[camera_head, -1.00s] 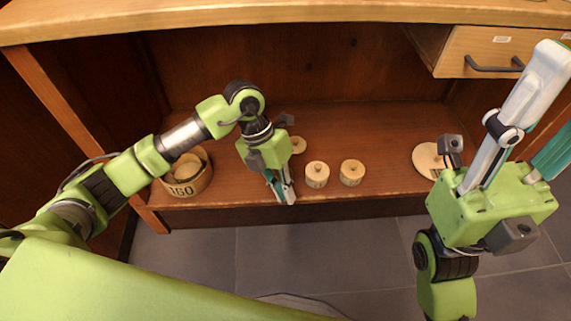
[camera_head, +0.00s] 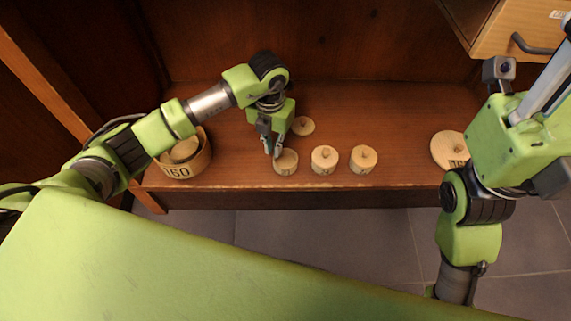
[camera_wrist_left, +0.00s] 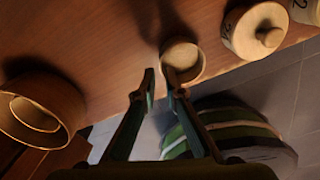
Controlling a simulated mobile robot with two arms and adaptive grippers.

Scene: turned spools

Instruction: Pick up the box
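No square box shows; the closest is a round, open wooden container (camera_head: 183,166) marked 160 at the left of the shelf, with a pale round piece inside. It also shows at the left in the left wrist view (camera_wrist_left: 68,112). My left gripper (camera_head: 271,149) points down right by the leftmost small wooden spool (camera_head: 286,163). In the left wrist view my left gripper (camera_wrist_left: 159,76) has a narrow gap between its fingers, with nothing in it. That spool (camera_wrist_left: 186,60) is just right of the fingertips; contact cannot be told. My right gripper is partly cut off at the right edge.
A wide wooden disc (camera_head: 449,150) lies at the right of the shelf (camera_head: 400,115). A drawer (camera_head: 520,30) juts out at upper right. Shelf between disc and spools is clear.

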